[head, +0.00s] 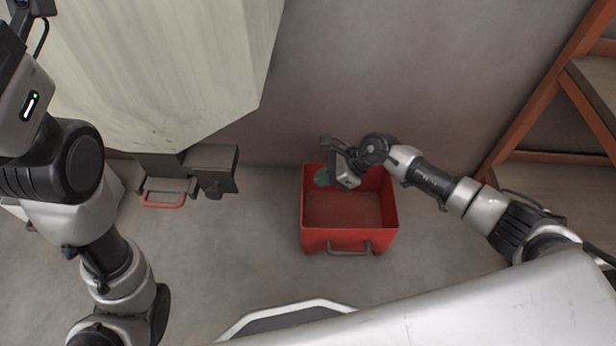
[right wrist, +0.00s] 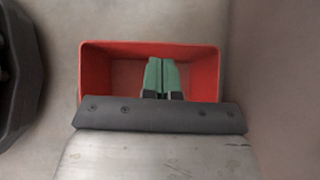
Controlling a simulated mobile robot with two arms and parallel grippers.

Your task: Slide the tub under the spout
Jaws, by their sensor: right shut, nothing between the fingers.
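The tub is an open red box (head: 318,242) with a grey handle on its front wall, standing on the floor right of the hopper's outlet. It looks empty. The spout is the grey metal outlet (head: 212,160) under the pale hopper, with floor between it and the tub. My right gripper (head: 322,177) is over the tub's back left part, its green fingers closed together and empty. The right wrist view shows the shut fingers (right wrist: 163,76) over the tub (right wrist: 95,73); whether they touch it I cannot tell. My left arm shows at the left, but its fingers are out of view.
The pale hopper (head: 160,65) hangs over the left side. A red-handled plate (head: 163,205) sticks out beside the outlet. An orange-brown frame (head: 530,90) stands at the right. The floor (head: 250,235) between the outlet and the tub is clear.

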